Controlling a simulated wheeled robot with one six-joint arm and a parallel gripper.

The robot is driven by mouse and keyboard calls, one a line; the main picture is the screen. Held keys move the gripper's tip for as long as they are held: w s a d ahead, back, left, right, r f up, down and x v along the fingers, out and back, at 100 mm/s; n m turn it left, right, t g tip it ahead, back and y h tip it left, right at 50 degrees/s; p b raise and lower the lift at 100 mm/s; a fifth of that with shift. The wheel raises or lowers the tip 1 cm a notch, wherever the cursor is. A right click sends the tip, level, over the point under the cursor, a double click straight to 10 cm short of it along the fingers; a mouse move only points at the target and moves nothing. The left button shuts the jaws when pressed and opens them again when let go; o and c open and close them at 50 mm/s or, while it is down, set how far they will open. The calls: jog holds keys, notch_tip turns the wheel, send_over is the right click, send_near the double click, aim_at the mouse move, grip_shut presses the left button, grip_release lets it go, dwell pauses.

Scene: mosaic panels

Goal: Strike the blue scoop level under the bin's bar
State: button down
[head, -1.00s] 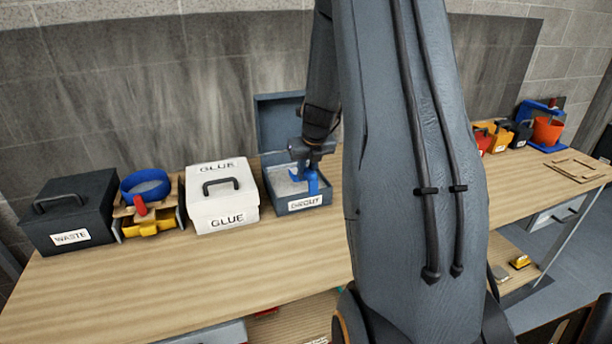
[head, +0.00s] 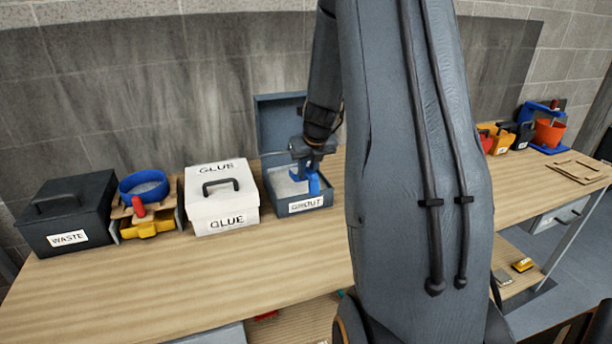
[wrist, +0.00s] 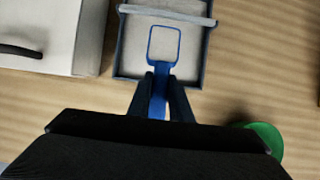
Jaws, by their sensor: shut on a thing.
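The grout bin (head: 303,206) is a blue-grey box with its lid raised at the back and pale grout (head: 284,183) inside. In the wrist view the bin (wrist: 119,62) shows a bar (wrist: 185,17) across its far part. My gripper (head: 312,172) is over the bin. In the wrist view my gripper (wrist: 161,88) is shut on the handle of the blue scoop (wrist: 164,67). The scoop's square pan lies over the grout on the near side of the bar, filled with pale material. The scoop (head: 314,184) is partly hidden by my gripper in the head view. I cannot tell its exact height.
A white glue box (head: 222,205) stands just left of the bin. Further left are a blue bowl (head: 144,185) on a stand and a black waste box (head: 66,218). A green round thing (wrist: 264,138) shows at lower right in the wrist view. The front of the bench (head: 180,285) is clear.

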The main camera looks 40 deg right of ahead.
aim_at(306, 180)
jog(key=shift+w+f+t+b, duration=0.25)
jog(key=shift+f+b, duration=0.45)
jog(key=shift+b, duration=0.9)
jog(key=shift+w+f+t+b, duration=0.1)
jog(key=shift+f+t+b, duration=0.15)
jog(key=shift+f+b, duration=0.85)
jog(key=b, duration=0.6)
jog(key=shift+d+f+t+h, duration=0.1)
jog(key=shift+f+t+h, duration=0.2)
jog(key=shift+t, duration=0.1)
jog(key=shift+r, duration=0.15)
